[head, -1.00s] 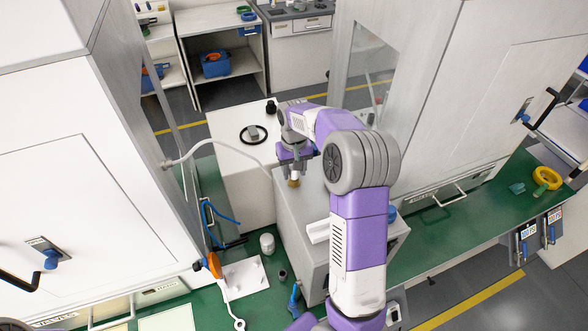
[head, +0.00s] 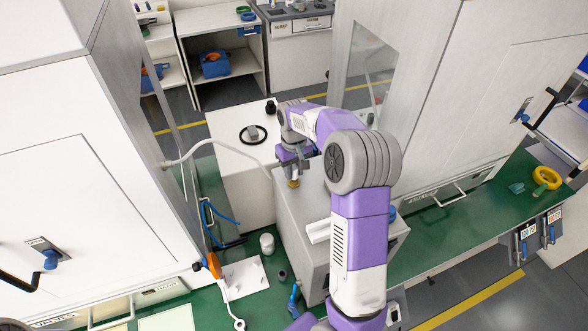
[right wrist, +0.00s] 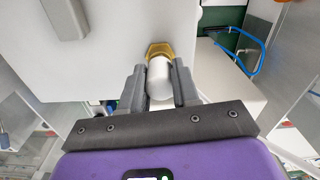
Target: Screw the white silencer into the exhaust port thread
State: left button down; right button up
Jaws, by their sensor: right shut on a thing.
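A brass hex piece (right wrist: 160,49) is at the silencer's far end. In the head view the brass piece (head: 293,183) is below the fingers, close to the housing top. I cannot tell whether it touches the housing or sits in a thread. My left gripper is not in view.
A white box (head: 230,150) with a black ring (head: 253,134) stands behind the housing. A blue hose (head: 222,215) and a small white cylinder (head: 267,243) are on the green bench to the left. Tall white cabinets (head: 80,180) flank the work area.

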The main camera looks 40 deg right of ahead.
jog(key=m, duration=0.5)
jog(key=shift+m, duration=0.3)
jog(key=m, duration=0.4)
jog(key=shift+m, duration=0.4)
jog(key=o, duration=0.6)
jog(key=n, duration=1.2)
